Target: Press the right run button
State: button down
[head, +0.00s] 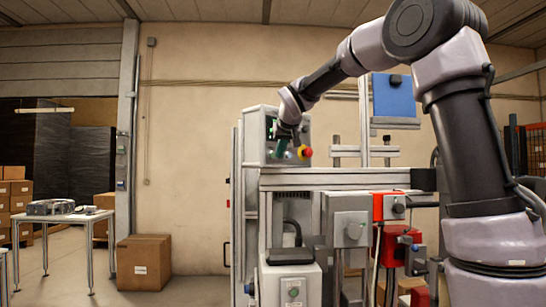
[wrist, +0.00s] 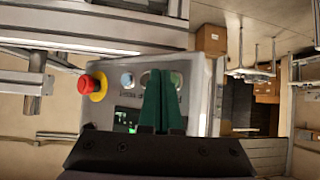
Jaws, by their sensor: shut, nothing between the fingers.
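The grey control box (head: 256,152) stands at the left end of the machine in the head view. In the wrist view its panel (wrist: 203,85) shows a row of round buttons: a pale blue one (wrist: 127,80), one partly behind my fingers, and a green one (wrist: 176,79). Labels are too small to read, so I cannot tell which is the right run button. My gripper (head: 281,150) is shut and empty, its green fingertips (wrist: 160,72) in front of the button row. Whether they touch a button cannot be told.
A red stop button with a yellow ring (head: 305,152) sits beside the row; it also shows in the wrist view (wrist: 86,86). A lit screen (wrist: 126,121) is on the panel. The machine's grey rail (head: 335,180) runs right of the box. A cardboard box (head: 144,262) stands on the floor.

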jog(key=shift+s+d, duration=0.1)
jog(key=shift+s+d, duration=0.75)
jog(key=shift+s, duration=0.2)
jog(key=shift+s+d, duration=0.7)
jog(key=shift+s, duration=0.25)
jog(key=s+d+f+m+g, duration=0.1)
jog(key=s+d+f, duration=0.1)
jog(key=s+d, duration=0.35)
jog(key=s+d+f+m+g, duration=0.1)
jog(key=s+d+f+m, duration=0.15)
jog(key=s, duration=0.65)
jog(key=s+d+f+m+g, duration=0.1)
jog(key=s+d+f, duration=0.1)
jog(key=s+f, duration=0.3)
jog(key=s+d+f+m, duration=0.1)
jog(key=s+f, duration=0.4)
jog(key=s, duration=0.8)
jog(key=shift+s+d+f+g+y, duration=0.2)
jog(key=shift+d+f+g+y, duration=0.2)
